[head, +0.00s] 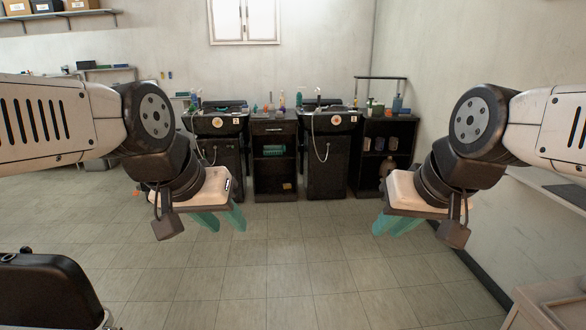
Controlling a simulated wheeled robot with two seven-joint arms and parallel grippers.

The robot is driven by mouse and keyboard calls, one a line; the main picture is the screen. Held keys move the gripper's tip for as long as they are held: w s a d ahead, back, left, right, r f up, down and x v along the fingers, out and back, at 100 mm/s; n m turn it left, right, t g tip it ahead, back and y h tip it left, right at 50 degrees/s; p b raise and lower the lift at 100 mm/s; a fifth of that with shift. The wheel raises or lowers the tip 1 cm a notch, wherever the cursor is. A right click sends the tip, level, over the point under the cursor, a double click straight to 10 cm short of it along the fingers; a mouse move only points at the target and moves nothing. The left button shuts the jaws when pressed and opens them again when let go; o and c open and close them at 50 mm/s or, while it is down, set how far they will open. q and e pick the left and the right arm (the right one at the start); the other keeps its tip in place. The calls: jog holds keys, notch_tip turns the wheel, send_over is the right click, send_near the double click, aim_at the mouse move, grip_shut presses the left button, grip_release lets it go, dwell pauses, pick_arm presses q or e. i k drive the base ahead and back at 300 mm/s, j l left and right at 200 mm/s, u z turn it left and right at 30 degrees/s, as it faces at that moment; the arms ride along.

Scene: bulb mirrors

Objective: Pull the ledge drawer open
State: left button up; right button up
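A dark cabinet (273,170) between two black wash basins stands at the back wall. It has a drawer front (273,127) at its top, which looks closed, with open shelves below. A pale ledge (550,187) runs along the right wall; no drawer front shows on it, and I cannot tell which drawer is the ledge drawer. My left gripper (222,224) hangs in the air left of centre, teal fingers apart, empty. My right gripper (393,229) hangs right of centre, fingers apart, empty. Both are well short of the back cabinets.
The tiled floor (280,265) ahead is clear. A black chair (45,290) stands at the lower left. A wooden-topped piece (550,308) is at the lower right corner. A dark shelf unit (386,150) with bottles stands at the back right.

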aim_at(273, 127)
jog(key=i+u, duration=0.25)
jog(key=i, duration=1.8)
jog(key=i+l, duration=0.1)
jog(key=i, duration=1.95)
jog(key=i+u, duration=0.25)
jog(key=i, duration=0.4)
jog(key=i+l+u, duration=0.25)
jog(key=i, duration=0.35)
